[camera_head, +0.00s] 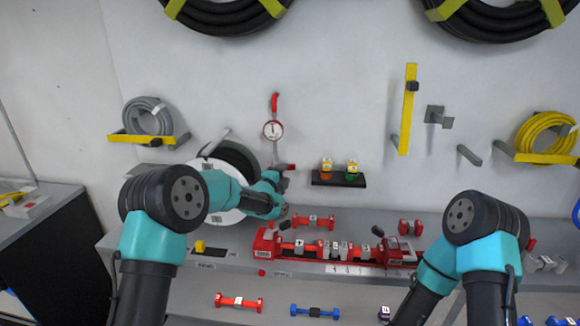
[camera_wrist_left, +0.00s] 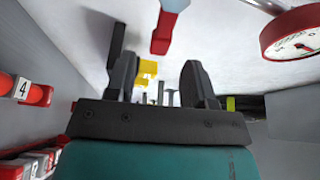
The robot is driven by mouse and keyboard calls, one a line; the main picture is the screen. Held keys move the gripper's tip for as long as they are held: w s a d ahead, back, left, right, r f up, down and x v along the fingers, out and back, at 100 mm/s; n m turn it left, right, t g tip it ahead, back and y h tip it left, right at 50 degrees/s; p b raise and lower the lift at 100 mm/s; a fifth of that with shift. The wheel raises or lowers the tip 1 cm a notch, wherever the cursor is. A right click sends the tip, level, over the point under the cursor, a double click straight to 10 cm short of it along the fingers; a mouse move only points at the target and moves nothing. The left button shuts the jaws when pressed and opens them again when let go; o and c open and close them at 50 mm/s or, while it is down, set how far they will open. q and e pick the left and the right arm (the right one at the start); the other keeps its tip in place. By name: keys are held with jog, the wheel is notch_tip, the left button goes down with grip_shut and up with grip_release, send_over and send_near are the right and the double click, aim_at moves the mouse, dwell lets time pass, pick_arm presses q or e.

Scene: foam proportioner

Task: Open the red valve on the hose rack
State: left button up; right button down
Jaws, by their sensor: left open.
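A red valve handle (camera_head: 286,167) sticks out from the pipe on the wall, below a round red-rimmed gauge (camera_head: 273,129). In the left wrist view a red block-shaped handle (camera_wrist_left: 163,33) lies just beyond the fingertips, near the top, and the gauge (camera_wrist_left: 291,33) is at the upper right. My left gripper (camera_wrist_left: 160,78) is open, with nothing between its two dark fingers. In the head view my left wrist (camera_head: 270,185) is beside the valve, and the fingers are mostly hidden. My right gripper cannot be made out.
A hose reel (camera_head: 232,160) is on the wall behind my left arm. Yellow brackets and coiled hoses hang around.

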aim_at(290, 168)
pick_arm(q)
jog(key=shift+x, duration=3.75)
grip_shut()
